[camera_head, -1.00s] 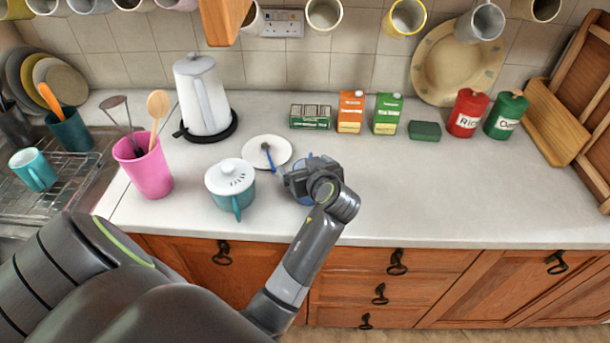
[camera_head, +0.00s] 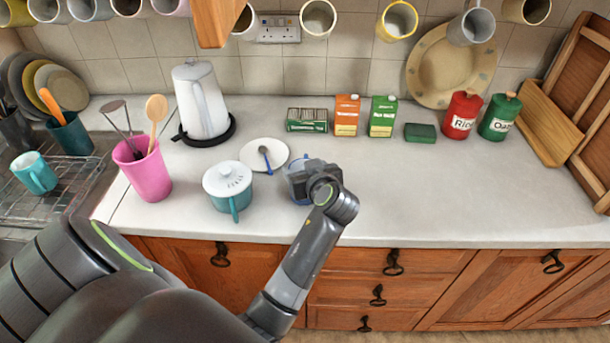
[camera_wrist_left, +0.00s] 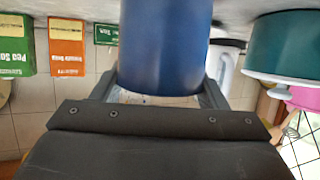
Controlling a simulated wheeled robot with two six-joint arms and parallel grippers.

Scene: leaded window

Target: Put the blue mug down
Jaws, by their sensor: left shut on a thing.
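The blue mug (camera_head: 297,186) is at the front middle of the counter, partly hidden behind my left gripper (camera_head: 314,176). In the left wrist view, which is upside down, the blue mug (camera_wrist_left: 165,45) fills the space between the fingers of my left gripper (camera_wrist_left: 160,88). The gripper is shut on it. The mug looks upright. Its base is cut off by the wrist picture's edge and hidden in the head view, so I cannot tell whether it touches the counter. My right gripper is not in view.
A teal lidded pot (camera_head: 228,190) stands left of the mug, and a white plate (camera_head: 250,155) with a spoon lies behind it. A pink utensil holder (camera_head: 148,175) is further left. Cartons, including an orange one (camera_head: 346,117), stand behind. The counter right of the mug is clear.

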